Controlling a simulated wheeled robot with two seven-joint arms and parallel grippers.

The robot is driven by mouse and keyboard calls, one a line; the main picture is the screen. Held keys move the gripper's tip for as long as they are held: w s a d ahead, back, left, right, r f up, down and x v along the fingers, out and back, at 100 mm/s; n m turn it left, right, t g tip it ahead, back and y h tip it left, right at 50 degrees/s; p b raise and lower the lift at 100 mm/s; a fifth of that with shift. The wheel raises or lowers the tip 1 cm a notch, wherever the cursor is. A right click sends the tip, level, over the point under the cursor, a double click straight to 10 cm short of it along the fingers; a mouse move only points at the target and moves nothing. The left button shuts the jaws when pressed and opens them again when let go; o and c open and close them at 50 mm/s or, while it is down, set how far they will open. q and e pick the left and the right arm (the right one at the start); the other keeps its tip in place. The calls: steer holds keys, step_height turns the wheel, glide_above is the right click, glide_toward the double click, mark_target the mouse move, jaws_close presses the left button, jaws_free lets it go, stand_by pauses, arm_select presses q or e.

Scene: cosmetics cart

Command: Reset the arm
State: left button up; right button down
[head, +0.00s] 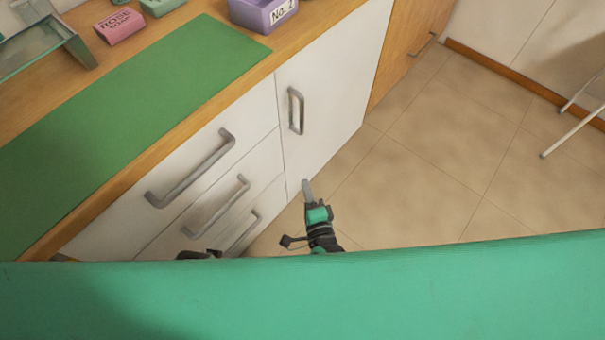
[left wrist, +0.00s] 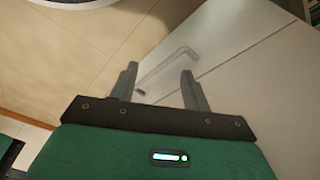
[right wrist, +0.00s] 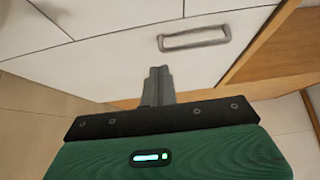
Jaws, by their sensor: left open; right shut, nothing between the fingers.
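My right gripper (head: 306,188) is low in front of the white cabinet, near the lower corner of its door. Its fingers are together and empty, as the right wrist view (right wrist: 158,75) also shows. My left gripper (left wrist: 160,78) has its two fingers apart with nothing between them, facing a white cabinet front with a grey handle (left wrist: 168,68) beyond the fingertips. In the head view only a small dark part of the left arm shows at the lower edge of the drawers.
The cabinet has several grey handles, including a drawer handle (head: 192,170) and a door handle (head: 296,110). A green mat (head: 130,110), a purple box (head: 262,14) and a pink item (head: 119,26) lie on the wooden top.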

arm_select(q)
steer(key=shift+w+d+r, duration=0.1)
steer(key=shift+d+r, duration=0.05)
steer(key=shift+d, duration=0.15)
arm_select(e)
steer(key=shift+s+d, duration=0.1)
steer(key=shift+s, duration=0.4)
